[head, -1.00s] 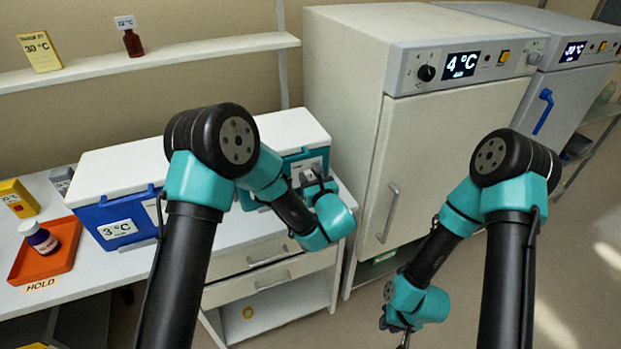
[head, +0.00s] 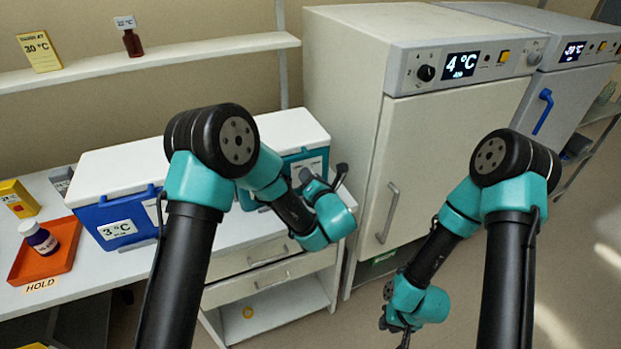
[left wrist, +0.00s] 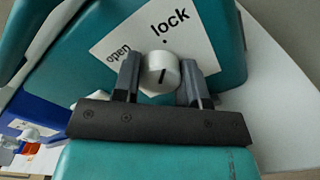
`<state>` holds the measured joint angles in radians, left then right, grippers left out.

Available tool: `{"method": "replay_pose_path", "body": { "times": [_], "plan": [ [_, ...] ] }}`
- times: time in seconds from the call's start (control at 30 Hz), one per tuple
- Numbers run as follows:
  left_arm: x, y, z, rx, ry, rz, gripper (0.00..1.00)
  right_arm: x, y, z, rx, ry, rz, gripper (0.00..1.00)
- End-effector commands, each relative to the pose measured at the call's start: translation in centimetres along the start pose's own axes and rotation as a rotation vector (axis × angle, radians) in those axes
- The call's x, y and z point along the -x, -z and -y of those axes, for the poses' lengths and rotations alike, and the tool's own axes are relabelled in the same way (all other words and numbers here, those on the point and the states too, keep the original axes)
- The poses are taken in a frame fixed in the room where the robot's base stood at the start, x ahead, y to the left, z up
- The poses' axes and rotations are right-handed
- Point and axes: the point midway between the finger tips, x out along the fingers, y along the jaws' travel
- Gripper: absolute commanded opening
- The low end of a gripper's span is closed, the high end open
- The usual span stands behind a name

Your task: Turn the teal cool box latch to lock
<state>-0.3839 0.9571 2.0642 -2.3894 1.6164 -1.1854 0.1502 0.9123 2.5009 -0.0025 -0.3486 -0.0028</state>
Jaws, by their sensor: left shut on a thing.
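The teal cool box (head: 311,158) stands on the counter behind my left arm, under a white lid. In the left wrist view its teal front (left wrist: 222,50) carries a white label (left wrist: 200,45) reading "lock" and "open". My left gripper (left wrist: 159,72) is shut on the knob, one finger on each side. In the head view my left gripper (head: 325,181) hides the knob. My right gripper (head: 400,332) hangs low before the incubator; its fingers are unclear.
A blue cool box (head: 120,228) stands left of the teal one. An orange tray (head: 58,262) with a bottle lies on the counter's left. A white cabinet (head: 440,150) reading 4 °C stands close right. The floor in front is open.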

Motion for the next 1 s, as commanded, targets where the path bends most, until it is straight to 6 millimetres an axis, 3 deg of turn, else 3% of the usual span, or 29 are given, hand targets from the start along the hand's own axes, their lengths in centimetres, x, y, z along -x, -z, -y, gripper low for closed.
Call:
{"method": "replay_pose_path", "body": {
  "times": [0.47,0.5,0.7,0.77,1.0],
  "plan": [
    [0.03,0.01,0.02,-0.024,0.001,0.0,0.15,0.0,0.0,0.0,0.0,0.0,0.0,0.24],
    [0.03,0.01,0.02,-0.024,0.001,0.0,0.4,0.0,0.0,0.0,0.0,0.0,0.0,0.24],
    [0.02,0.01,0.01,-0.023,0.0,0.0,0.59,0.0,0.0,0.0,0.0,0.0,0.0,0.24],
    [0.02,0.01,0.01,-0.023,0.0,0.0,0.64,0.0,0.0,0.0,0.0,0.0,0.0,0.24],
    [0.04,0.0,0.01,-0.023,0.0,0.0,0.64,0.0,0.0,0.0,0.0,0.0,0.0,0.24]
  ]
}}
